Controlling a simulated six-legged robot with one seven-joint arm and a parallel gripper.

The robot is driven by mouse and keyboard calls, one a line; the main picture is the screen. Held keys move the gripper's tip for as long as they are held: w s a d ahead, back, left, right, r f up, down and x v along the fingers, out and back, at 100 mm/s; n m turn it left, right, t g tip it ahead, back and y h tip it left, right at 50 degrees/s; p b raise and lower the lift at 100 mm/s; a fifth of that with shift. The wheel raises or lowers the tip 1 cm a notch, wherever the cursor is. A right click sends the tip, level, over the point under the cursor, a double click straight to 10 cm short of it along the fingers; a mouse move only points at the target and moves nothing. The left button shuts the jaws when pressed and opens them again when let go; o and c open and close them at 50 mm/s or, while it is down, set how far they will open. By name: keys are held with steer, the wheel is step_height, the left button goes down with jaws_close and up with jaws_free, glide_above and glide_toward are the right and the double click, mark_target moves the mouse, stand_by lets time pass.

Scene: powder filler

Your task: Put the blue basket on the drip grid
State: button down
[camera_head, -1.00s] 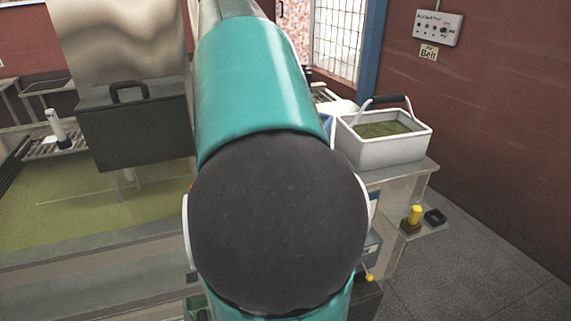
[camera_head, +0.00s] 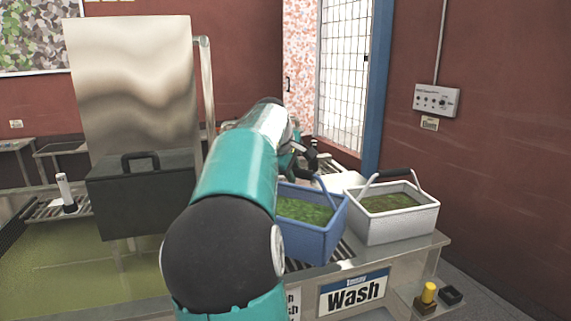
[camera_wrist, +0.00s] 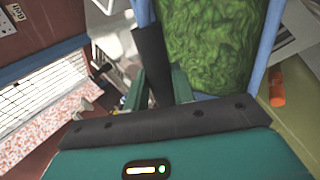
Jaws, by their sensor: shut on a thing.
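The blue basket (camera_head: 318,238), filled with green leaves, is right of my arm in the head view, beside a white basket. My gripper (camera_head: 308,160) is above it and shut on its dark handle grip. In the wrist view, my gripper's green fingers (camera_wrist: 160,86) close around the dark handle grip (camera_wrist: 151,55), with the leaves (camera_wrist: 208,40) behind. A dark slatted grid (camera_head: 346,250), likely the drip grid, shows at the blue basket's right and lower edge. I cannot tell whether the basket rests on it or hangs just above. My arm hides the basket's left side.
The white basket (camera_head: 398,226), also with greens, stands close on the right. A counter with a Wash sign (camera_head: 353,293) is in front. A yellow button (camera_head: 429,292) sits lower right. A dark lidded box (camera_head: 145,205) and a tank of greenish water (camera_head: 80,275) are at left.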

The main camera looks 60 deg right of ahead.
steer(key=shift+d+x, duration=0.2)
steer(key=shift+x, duration=1.3)
steer(key=f, duration=0.3)
steer(key=shift+d+f, duration=0.15)
steer(key=shift+d, duration=0.15)
steer(key=c, duration=1.2)
jaws_free()
steer(key=shift+f, duration=0.15)
steer(key=shift+o, duration=0.2)
steer(key=v, duration=1.2)
steer(key=shift+a, duration=0.1)
